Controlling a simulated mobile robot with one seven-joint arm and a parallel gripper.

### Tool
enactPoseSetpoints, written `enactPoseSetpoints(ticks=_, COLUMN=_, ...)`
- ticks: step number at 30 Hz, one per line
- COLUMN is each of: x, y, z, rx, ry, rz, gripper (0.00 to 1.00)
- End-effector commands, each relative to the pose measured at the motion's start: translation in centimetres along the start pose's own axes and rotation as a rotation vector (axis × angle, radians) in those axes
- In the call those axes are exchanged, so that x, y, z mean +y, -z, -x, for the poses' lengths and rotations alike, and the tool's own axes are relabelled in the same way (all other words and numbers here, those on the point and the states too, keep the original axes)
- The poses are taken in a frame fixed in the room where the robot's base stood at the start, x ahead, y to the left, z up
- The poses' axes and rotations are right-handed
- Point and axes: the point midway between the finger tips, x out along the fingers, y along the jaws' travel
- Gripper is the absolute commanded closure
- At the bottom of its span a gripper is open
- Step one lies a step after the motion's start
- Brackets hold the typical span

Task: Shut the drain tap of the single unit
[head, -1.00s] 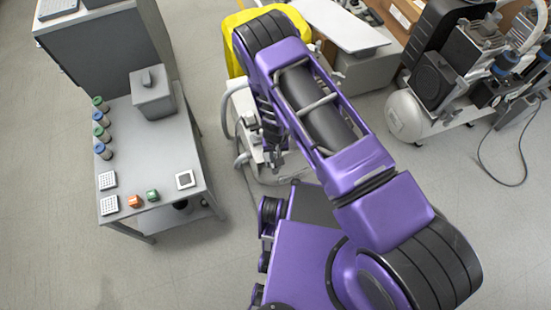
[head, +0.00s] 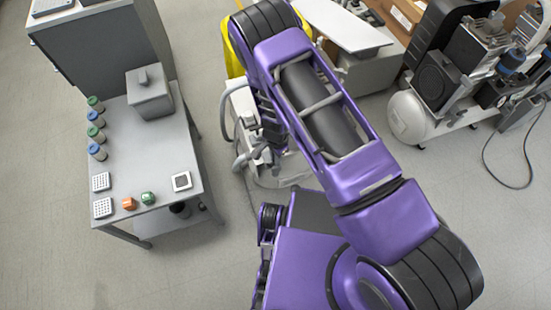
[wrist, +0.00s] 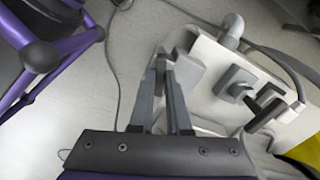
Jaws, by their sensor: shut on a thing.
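The single unit is a cream-white housing that shows at the right in the wrist view (wrist: 235,75), with a grey pipe elbow and dark grey fittings on it. In the head view the unit (head: 238,103) is partly hidden behind my purple arm. My gripper (wrist: 166,82) points away from the wrist camera, at the left edge of the unit. Its fingers are shut on a small dark grey piece, which appears to be the drain tap's handle (wrist: 160,64). The fingers hide most of the tap, so its exact angle cannot be told.
A grey bench (head: 160,150) with jars, small blocks and a grey box stands left of the unit. A larger compressor with a white tank (head: 410,118) stands at the right, its cable on the floor. A yellow object (head: 232,50) is behind the unit. Floor between bench and unit is clear.

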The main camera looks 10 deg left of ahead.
Motion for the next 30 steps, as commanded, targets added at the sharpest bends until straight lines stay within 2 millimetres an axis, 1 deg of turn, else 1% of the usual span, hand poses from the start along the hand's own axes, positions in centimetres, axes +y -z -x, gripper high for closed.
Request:
enactPoseSetpoints(ticks=6, x=-0.05, y=0.01, z=0.04, rx=0.001, ry=0.001, rz=-0.169, gripper=1.0)
enactPoseSetpoints(ticks=13, x=-0.05, y=-0.01, z=0.05, rx=0.0, ry=0.001, rz=-0.293, gripper=1.0)
enactPoseSetpoints(ticks=21, x=-0.05, y=-0.02, z=0.05, rx=0.0, ry=0.001, rz=-0.359, gripper=1.0)
enactPoseSetpoints(ticks=30, x=-0.05, y=-0.02, z=0.05, rx=0.0, ry=0.001, rz=-0.368, gripper=1.0)
